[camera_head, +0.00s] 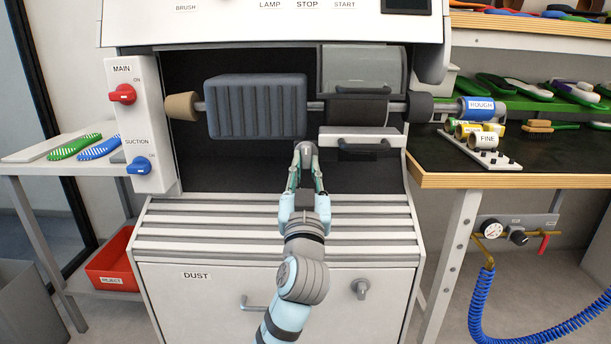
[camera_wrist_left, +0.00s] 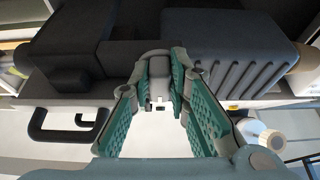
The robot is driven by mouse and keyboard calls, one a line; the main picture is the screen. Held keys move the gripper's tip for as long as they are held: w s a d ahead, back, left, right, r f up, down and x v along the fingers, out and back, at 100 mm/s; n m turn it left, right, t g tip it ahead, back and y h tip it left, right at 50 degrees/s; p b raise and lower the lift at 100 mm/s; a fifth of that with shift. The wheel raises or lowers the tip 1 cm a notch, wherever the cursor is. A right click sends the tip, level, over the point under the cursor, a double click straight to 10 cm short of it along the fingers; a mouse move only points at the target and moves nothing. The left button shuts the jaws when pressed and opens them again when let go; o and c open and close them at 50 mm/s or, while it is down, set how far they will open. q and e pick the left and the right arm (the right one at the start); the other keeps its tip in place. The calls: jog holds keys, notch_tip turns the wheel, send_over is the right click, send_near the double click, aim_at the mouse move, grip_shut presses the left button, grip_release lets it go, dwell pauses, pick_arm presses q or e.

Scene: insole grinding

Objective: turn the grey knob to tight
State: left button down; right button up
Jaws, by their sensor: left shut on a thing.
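The grey knob (camera_head: 305,147) is a small rounded piece on the front of the grinding machine, just below the shaft between the ribbed dark block and the dark roller. My left gripper (camera_head: 305,170) reaches it from below and in front, with its two fingers shut on the knob's sides. In the left wrist view the knob (camera_wrist_left: 155,52) is between the green-padded fingertips of my left gripper (camera_wrist_left: 159,88), which partly cover it. No tight mark is readable near the knob. My right gripper is in neither view.
The ribbed block (camera_head: 257,106) and dark roller (camera_head: 357,111) sit close above the gripper. A black handle (camera_head: 358,145) is just right of it. The slatted shelf (camera_head: 200,222) lies below. A red MAIN switch (camera_head: 123,94) and blue SUCTION switch (camera_head: 139,166) are at the left.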

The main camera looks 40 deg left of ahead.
pick_arm(q)
jog(key=shift+r+y, duration=0.3)
jog(key=shift+r, duration=0.15)
jog(key=c, duration=1.6)
grip_release()
jog(key=shift+o, duration=0.4)
jog(key=shift+w+f, duration=0.15)
jog(key=shift+f, duration=0.2)
